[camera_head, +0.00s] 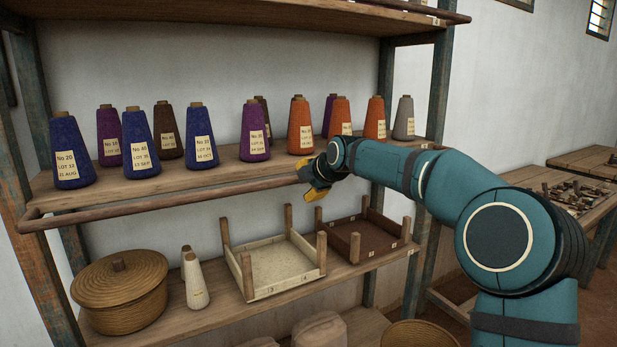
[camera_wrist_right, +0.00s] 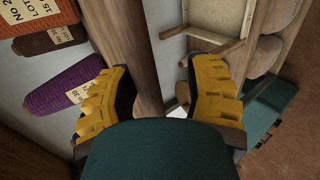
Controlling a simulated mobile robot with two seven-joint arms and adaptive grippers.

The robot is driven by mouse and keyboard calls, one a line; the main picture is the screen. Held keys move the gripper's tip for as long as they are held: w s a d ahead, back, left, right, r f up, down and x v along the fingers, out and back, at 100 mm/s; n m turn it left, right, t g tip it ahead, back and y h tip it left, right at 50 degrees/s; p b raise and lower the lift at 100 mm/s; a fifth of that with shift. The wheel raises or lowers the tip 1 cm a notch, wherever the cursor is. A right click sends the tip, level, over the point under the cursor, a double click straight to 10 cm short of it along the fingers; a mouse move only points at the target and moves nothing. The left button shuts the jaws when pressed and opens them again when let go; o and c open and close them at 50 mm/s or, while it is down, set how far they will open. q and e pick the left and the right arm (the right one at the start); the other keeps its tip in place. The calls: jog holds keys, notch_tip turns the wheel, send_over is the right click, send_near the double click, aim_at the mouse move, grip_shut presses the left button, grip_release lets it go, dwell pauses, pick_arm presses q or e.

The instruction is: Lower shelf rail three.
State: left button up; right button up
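A long round wooden rail (camera_head: 160,203) runs along the front of the middle shelf (camera_head: 225,178), about level with its front edge. Its left end sticks out past the left post. My right gripper (camera_head: 313,186) is at the rail, right of its middle, and hides part of it. In the right wrist view my right gripper (camera_wrist_right: 160,100) has its yellow fingers spread wide. A wooden length (camera_wrist_right: 140,50), apparently the rail, passes between them, nearer the left finger. I cannot tell whether they touch. My left gripper is not in view.
Several yarn cones, such as a purple one (camera_head: 255,135), stand close behind the rail. Below are a lidded basket (camera_head: 118,297), two pale cones (camera_head: 195,282), a cream tray (camera_head: 262,290) and a brown tray (camera_head: 350,255). Another rail (camera_head: 415,9) runs along the upper shelf.

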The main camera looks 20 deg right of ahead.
jog(key=shift+w, duration=0.25)
jog(key=v, duration=1.1)
jog(key=shift+s, duration=0.4)
jog(key=shift+d+r, duration=0.1)
jog(key=shift+r, duration=0.05)
jog(key=a+f+m+g+y, duration=0.1)
jog(key=a+f+m, duration=0.25)
jog(key=f, duration=0.75)
jog(key=a+f+m+g+y, duration=0.15)
jog(key=a+f, duration=0.35)
jog(key=f, duration=0.6)
jog(key=a+f+m+g, duration=0.2)
jog(key=a+f+m, duration=0.2)
jog(key=f, duration=0.8)
jog(key=s+a+f+m+g, duration=0.2)
jog(key=s+a+f+m, duration=0.35)
jog(key=s+f, duration=0.6)
jog(key=s+a+f+m+g, duration=0.1)
jog(key=s+a+f+m, duration=0.1)
jog(key=s+f, duration=0.3)
jog(key=s+a+f+m+g, duration=0.2)
jog(key=s+f, duration=0.4)
jog(key=s, duration=0.4)
jog(key=shift+s+a+f+m, duration=0.3)
jog(key=shift+a+m, duration=0.25)
jog(key=shift+m, duration=0.5)
